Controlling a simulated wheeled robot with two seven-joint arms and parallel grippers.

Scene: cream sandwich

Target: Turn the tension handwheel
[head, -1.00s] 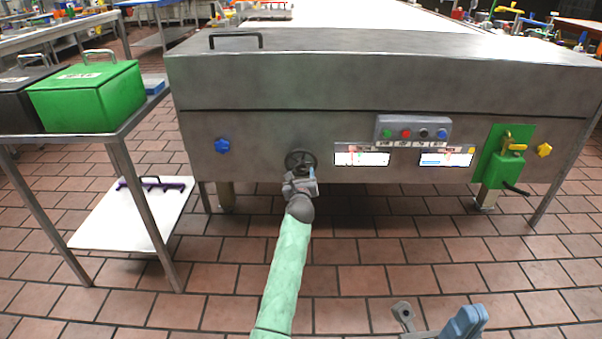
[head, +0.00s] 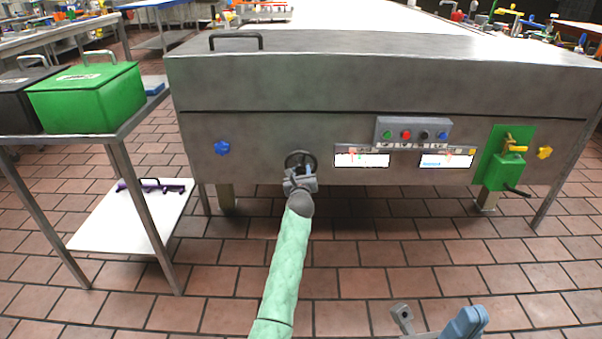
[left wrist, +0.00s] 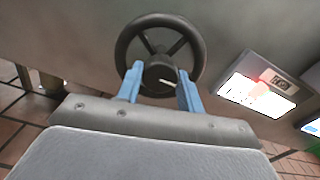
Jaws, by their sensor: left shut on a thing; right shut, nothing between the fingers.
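The tension handwheel (head: 301,159) is a dark spoked wheel on the front panel of the grey steel machine (head: 290,125). In the left wrist view the handwheel (left wrist: 190,34) fills the upper middle, with a pale mark on its hub. My left gripper (head: 300,172) is at the lower part of the wheel. Its blue fingers (left wrist: 160,84) stand on either side of the hub and are shut on the handwheel. The exact contact is partly hidden. My right gripper (head: 436,322) is at the bottom edge of the head view, away from the machine, shut and empty.
To the right of the wheel are two label panels (head: 362,160), a button box (head: 412,131) and a green plate with a lever (head: 504,160). A steel side table (head: 128,125) with a green box (head: 88,97) stands at the left. The floor in front is clear.

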